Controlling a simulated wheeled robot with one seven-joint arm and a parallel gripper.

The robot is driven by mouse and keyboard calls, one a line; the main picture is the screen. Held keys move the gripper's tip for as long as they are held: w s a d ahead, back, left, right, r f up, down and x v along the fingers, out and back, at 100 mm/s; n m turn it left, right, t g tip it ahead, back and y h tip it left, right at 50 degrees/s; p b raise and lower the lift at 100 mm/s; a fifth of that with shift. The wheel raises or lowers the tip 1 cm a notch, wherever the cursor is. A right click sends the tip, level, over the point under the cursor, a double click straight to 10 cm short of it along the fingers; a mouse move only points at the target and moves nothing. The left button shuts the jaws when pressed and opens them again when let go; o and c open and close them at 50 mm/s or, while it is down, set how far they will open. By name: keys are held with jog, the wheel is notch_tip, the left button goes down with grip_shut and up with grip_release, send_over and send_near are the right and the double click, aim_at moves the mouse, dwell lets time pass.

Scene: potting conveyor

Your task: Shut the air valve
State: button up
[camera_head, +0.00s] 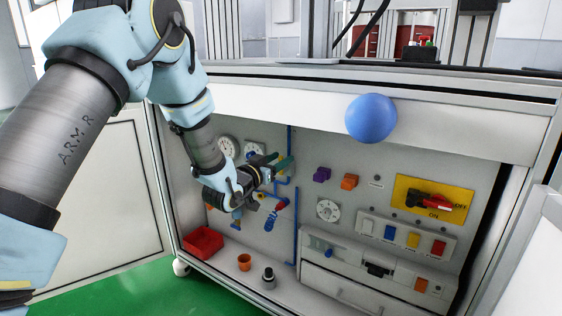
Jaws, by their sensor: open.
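My gripper (280,170) reaches into the open cabinet, its fingers apart and in front of the blue pipework on the back panel. A blue pipe (296,226) runs down the panel just right of the gripper. A blue handle with a red part (275,214) sits just below the gripper, slanting down to the left; it looks like a valve lever, but I cannot be sure. No contact with it shows. My wrist and fingers hide part of the panel and fittings behind them, so I cannot tell the valve's exact position.
A blue ball (371,118) sits at the cabinet's upper front edge. A red-handled switch (435,201) on a yellow plate marked OFF and ON is at right. A red bin (203,243), an orange cup (244,262) and a dark bottle (268,278) stand on the cabinet floor.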

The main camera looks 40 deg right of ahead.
jog(key=shift+w+d, duration=0.15)
jog(key=shift+d, duration=0.35)
grip_shut()
dwell(0.3)
